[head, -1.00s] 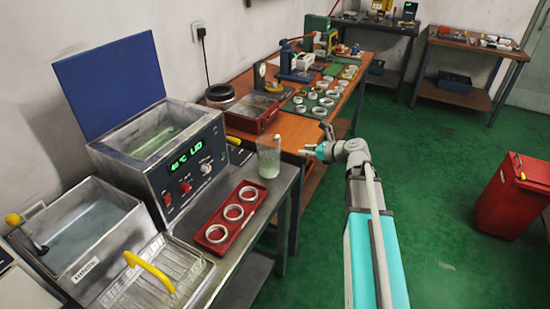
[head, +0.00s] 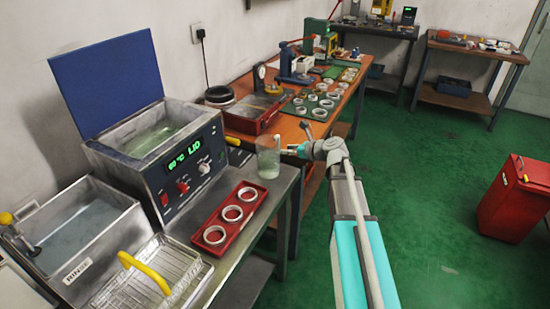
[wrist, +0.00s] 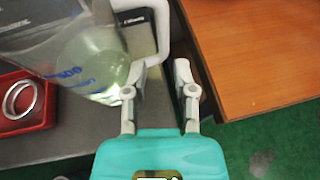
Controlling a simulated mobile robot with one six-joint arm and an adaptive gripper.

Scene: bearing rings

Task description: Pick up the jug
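The jug (head: 268,160) is a clear, tall vessel with some liquid low inside. It stands upright on the grey bench near its right end. In the wrist view the jug (wrist: 95,60) is at upper left, with blue marks and a pale handle (wrist: 163,35) on its gripper side. My gripper (head: 291,149) is just right of the jug in the head view. In the wrist view my gripper (wrist: 161,68) is open, its two fingers apart, with the handle's near end just ahead of and partly between the fingertips. Whether they touch it is unclear.
A red tray (head: 225,222) with three rings lies left of the jug. The heated bath with a raised blue lid (head: 112,80) stands behind. A wooden table (head: 285,128) lies beyond; its edge is close on the right in the wrist view.

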